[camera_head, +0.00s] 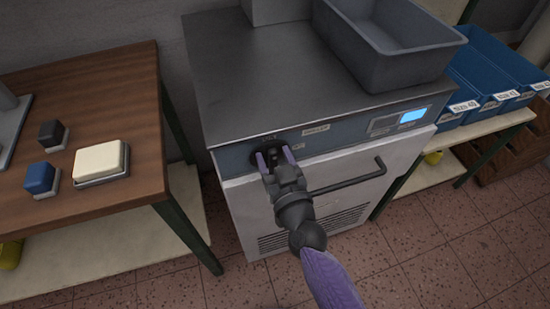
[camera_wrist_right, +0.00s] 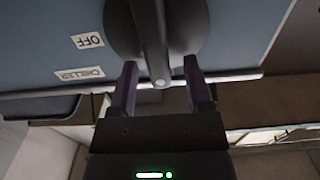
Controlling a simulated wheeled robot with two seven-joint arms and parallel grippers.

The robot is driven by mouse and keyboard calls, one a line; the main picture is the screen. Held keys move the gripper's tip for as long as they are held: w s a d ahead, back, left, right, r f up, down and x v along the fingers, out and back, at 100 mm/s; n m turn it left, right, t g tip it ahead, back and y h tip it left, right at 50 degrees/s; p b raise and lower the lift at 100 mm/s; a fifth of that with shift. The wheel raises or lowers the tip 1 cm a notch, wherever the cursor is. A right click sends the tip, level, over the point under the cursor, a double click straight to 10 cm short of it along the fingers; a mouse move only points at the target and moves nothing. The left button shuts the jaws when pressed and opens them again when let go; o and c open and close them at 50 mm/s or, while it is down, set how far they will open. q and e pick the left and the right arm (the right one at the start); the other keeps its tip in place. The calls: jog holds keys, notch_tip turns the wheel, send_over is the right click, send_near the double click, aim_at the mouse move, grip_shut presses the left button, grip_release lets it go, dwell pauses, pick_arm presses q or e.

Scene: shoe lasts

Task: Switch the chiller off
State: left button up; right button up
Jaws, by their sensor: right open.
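The chiller (camera_head: 335,150) is a grey cabinet with a blue-grey control strip and a steel top. A dark round rotary switch with a bar-shaped handle (camera_wrist_right: 178,25) sits at the strip's left end, mostly hidden behind my gripper in the head view. An "OFF" label (camera_wrist_right: 89,41) is beside it in the right wrist view, upside down. My right gripper (camera_head: 276,156) is open in front of the switch. In the right wrist view its fingertips (camera_wrist_right: 161,72) are on either side of the handle's end, with gaps showing. The chiller's display (camera_head: 413,115) is lit blue. My left gripper is out of view.
A grey bin (camera_head: 390,45) stands on the chiller top. A bar handle (camera_head: 345,181) crosses the chiller door below the strip. A wooden table (camera_head: 110,205) with a white-topped block (camera_head: 98,160) is at the left. Blue bins (camera_head: 500,75) are at the right.

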grip_shut()
